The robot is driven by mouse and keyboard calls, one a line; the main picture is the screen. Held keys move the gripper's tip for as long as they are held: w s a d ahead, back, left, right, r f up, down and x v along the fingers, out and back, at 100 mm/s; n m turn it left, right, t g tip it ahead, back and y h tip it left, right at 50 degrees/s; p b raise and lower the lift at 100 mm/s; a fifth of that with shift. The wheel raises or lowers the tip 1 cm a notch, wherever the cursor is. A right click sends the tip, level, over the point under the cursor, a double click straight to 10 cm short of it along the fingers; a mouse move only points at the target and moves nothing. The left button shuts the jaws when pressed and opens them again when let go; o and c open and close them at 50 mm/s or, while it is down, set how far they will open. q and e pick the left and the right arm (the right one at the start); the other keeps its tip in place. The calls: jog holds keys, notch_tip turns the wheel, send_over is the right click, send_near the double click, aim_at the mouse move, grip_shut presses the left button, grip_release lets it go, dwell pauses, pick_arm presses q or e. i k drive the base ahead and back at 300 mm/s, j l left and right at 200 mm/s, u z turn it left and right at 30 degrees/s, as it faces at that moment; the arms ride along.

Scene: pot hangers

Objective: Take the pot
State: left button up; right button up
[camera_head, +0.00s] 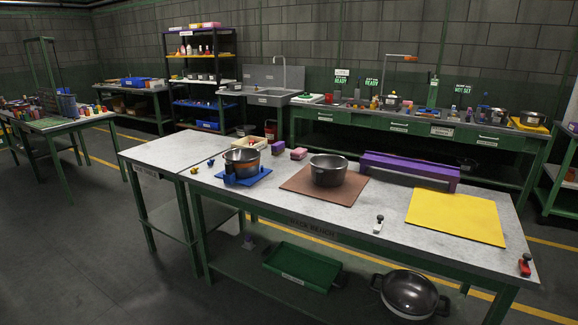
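A dark metal pot (328,172) with an open top and small side handles stands upright on a brown mat (290,183) in the middle of the front workbench. A second pot (242,157), with a copper-toned side, sits at the bench's left on a blue mat (259,178). A third, black pot (410,292) with side handles is on the lower shelf under the bench's right part; it looks lidded. Neither of my grippers is in view, so their position relative to the pots does not show.
A yellow mat (455,216) lies bare at the bench's right. A long purple block (410,170) stands behind it. Small items (378,224) and (525,265) lie near the front edge. A green tray (302,267) sits below. The floor at front left is clear.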

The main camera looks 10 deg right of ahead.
aim_at(330, 171)
jog(key=i+j, duration=0.1)
jog(key=i, duration=0.6)
jog(key=i+j, duration=0.15)
jog(key=i, duration=0.6)
jog(key=i+j+z, duration=0.1)
jog(key=i+z, duration=0.15)
jog(key=z, duration=0.2)
jog(key=i+j+z, duration=0.15)
jog(key=z, duration=0.25)
jog(key=i+j+z, duration=0.25)
jog(key=z, duration=0.2)
